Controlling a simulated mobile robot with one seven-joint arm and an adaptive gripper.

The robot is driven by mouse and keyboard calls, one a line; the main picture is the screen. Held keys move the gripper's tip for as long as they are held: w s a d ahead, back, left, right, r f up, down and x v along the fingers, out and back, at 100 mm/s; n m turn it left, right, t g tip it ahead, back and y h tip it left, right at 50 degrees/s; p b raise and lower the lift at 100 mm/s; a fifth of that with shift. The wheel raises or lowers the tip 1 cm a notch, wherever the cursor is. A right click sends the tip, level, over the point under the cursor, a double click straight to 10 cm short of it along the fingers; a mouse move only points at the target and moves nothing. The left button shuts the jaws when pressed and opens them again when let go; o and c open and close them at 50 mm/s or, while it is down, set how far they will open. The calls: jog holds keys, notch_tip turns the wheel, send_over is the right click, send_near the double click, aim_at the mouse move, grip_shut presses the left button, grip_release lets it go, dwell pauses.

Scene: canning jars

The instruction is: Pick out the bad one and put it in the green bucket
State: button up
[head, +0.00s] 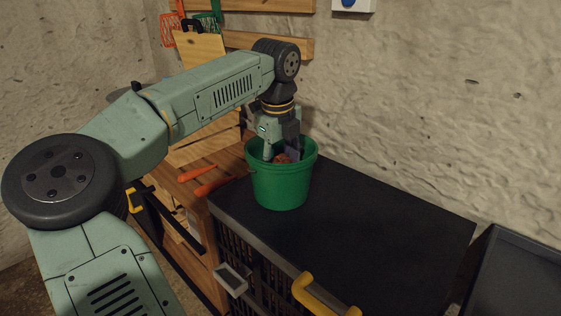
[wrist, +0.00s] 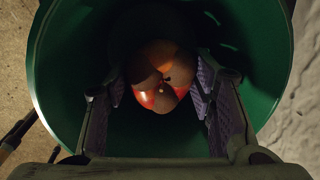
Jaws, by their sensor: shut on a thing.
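The green bucket (head: 283,187) stands on the left end of a black counter top. In the wrist view the bucket's wall (wrist: 262,50) surrounds my gripper (wrist: 161,98), which points down inside it. My gripper is shut on a round reddish-orange fruit or vegetable (wrist: 158,72), perhaps a tomato, with dark shading on it. In the head view my gripper (head: 281,154) reaches into the bucket's mouth and a bit of the reddish thing shows between the fingers. I cannot tell whether it touches the bucket's bottom.
The black counter top (head: 350,215) is clear to the right of the bucket. A dark sink or tray (head: 520,275) is at far right.

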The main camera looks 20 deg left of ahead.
jog(key=shift+f+b, duration=1.7)
jog(key=shift+f, duration=0.65)
dwell(0.7)
jog(key=o, duration=0.8)
